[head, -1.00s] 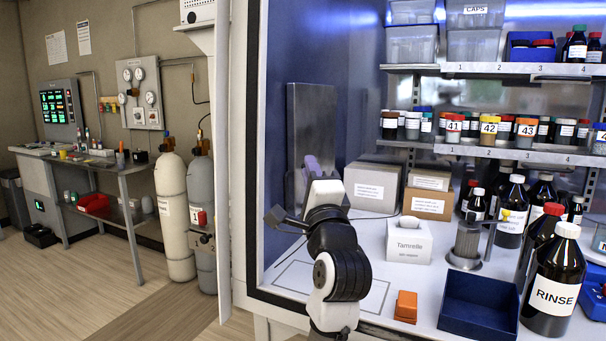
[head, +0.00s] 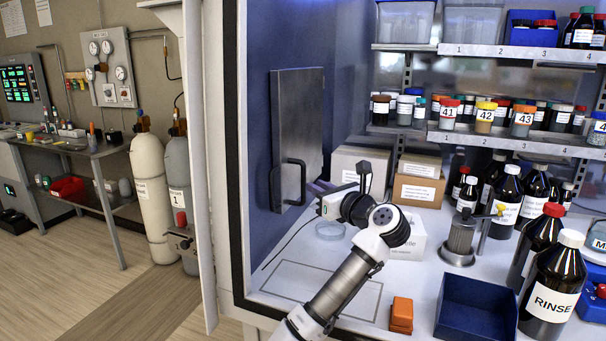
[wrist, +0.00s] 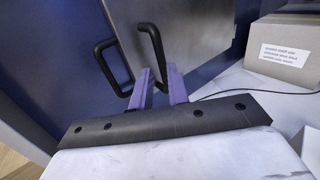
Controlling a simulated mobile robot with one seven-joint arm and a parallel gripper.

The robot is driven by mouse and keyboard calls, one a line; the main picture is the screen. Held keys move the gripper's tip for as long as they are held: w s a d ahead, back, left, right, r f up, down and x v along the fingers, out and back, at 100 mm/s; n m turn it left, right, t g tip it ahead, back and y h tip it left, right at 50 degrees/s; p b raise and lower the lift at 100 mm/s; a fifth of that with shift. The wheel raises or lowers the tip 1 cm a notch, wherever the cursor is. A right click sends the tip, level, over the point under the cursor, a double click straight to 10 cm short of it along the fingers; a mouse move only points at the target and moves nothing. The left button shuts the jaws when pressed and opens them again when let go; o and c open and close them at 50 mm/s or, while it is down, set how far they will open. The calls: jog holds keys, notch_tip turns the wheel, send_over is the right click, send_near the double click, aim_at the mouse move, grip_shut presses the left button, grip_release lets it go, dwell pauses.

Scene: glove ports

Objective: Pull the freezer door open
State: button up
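The freezer door (head: 299,110) is a grey metal panel on the blue left wall of the cabinet. It looks shut against the wall. Its black bar handle (head: 303,185) is near its lower part, and shows in the wrist view (wrist: 155,48). My gripper (head: 318,188) is close to the handle in the head view, its fingers partly hidden by my wrist. In the wrist view my two purple fingers (wrist: 160,80) are apart, and the handle's lower end shows in the gap between them. I cannot tell whether they touch it.
A second black loop (wrist: 106,68) shows left of the handle, perhaps its reflection. Cardboard boxes (head: 420,180) stand right of my gripper. A clear dish (head: 330,231) lies under my wrist. An orange block (head: 401,314), a blue tray (head: 470,300) and bottles (head: 550,295) stand at the right.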

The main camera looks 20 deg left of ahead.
aim_at(304, 199)
jog(key=p+x, duration=0.1)
jog(key=x, duration=0.6)
jog(key=shift+p, duration=0.35)
grip_shut()
